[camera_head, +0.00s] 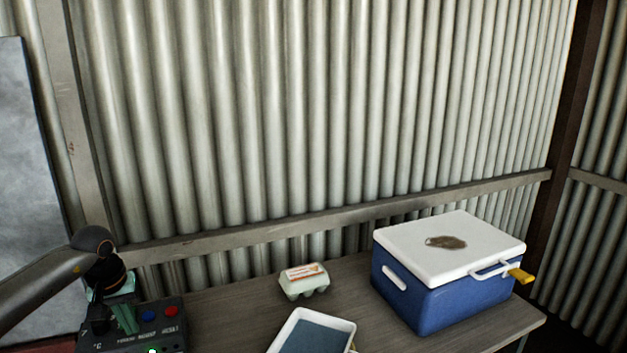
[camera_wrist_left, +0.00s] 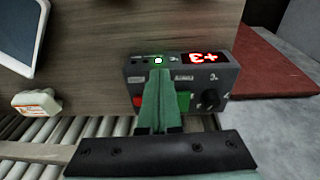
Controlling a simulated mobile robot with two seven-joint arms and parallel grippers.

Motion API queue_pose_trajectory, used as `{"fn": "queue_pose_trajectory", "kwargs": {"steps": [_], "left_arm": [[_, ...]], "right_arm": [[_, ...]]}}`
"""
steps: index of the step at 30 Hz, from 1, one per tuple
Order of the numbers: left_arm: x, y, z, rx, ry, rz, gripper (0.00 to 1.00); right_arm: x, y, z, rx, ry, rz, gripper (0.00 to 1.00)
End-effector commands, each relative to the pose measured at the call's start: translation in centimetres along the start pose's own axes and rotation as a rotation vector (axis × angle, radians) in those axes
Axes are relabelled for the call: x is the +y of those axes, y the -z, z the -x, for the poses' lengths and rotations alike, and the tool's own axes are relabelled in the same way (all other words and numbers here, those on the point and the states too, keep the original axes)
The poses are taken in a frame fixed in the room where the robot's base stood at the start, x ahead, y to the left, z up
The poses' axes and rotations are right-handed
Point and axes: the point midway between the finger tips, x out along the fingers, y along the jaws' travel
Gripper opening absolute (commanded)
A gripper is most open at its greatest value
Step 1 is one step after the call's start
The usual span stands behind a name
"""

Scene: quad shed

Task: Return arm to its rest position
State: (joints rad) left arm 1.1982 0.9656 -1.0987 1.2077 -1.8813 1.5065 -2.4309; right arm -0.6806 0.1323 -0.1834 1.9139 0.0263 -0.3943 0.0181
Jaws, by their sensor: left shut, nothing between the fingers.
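My left gripper (camera_head: 128,326) comes in from the left on its dark arm, with its green fingers pointing down over a dark control box (camera_head: 172,340). In the left wrist view the fingers (camera_wrist_left: 160,78) are shut together, with nothing between them, and cover the middle of the box (camera_wrist_left: 133,74). I cannot tell whether the tips touch it. The box has a knob (camera_wrist_left: 210,99), a lit red display (camera_wrist_left: 203,57), a red button (camera_head: 171,311), a blue button (camera_head: 148,316) and a small glowing light (camera_wrist_left: 158,61). My right gripper is not in view.
On the wooden table (camera_head: 225,311) stand an egg carton (camera_head: 304,281), a white-rimmed tray (camera_head: 347,326) and a blue cooler (camera_head: 440,302) with a stained white lid. A corrugated wall (camera_head: 300,120) rises behind. A red surface (camera_wrist_left: 270,70) lies beside the table in the wrist view.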

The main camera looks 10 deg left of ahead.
Motion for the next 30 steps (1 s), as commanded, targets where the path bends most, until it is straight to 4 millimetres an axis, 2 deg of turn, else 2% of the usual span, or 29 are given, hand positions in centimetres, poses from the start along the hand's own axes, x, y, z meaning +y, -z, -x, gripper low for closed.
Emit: {"fn": "queue_pose_trajectory", "kwargs": {"steps": [1,5,7,11,12,15,18,21,23,26,27,30], "left_arm": [[3.0,-2.0,-2.0,-0.043,-0.071,0.017,0.0],[9.4,-6.3,-4.9,-0.154,-0.26,0.144,0.0],[13.1,-9.2,-6.1,-0.245,-0.369,0.241,0.0],[20.1,-15.8,-7.0,-0.503,-0.577,0.508,0.0],[22.2,-17.8,-6.8,-0.603,-0.634,0.613,0.0],[26.2,-21.9,-5.7,-0.875,-0.738,0.904,0.0],[28.7,-24.5,-4.3,-1.175,-0.782,1.228,0.0],[29.8,-25.6,-3.3,-1.489,-0.765,1.577,0.0],[29.8,-25.8,-3.1,-1.68,-0.723,1.796,0.0],[28.7,-25.8,-3.9,-2.002,-0.596,2.167,0.0],[27.9,-25.7,-4.6,2.063,0.509,-2.246,0.0],[25.2,-26.0,-7.2,1.765,0.211,-1.946,0.0]], "right_arm": [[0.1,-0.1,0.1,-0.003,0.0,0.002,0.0],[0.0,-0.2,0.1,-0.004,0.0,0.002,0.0],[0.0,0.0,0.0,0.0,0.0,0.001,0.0],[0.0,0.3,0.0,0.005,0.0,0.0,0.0],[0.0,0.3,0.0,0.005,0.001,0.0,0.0],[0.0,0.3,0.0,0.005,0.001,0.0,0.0],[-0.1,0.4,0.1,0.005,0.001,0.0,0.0],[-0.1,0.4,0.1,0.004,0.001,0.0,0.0],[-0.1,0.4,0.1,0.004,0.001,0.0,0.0],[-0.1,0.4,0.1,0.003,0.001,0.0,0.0],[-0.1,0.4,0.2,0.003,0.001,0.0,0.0],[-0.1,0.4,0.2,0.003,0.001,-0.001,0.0]]}}
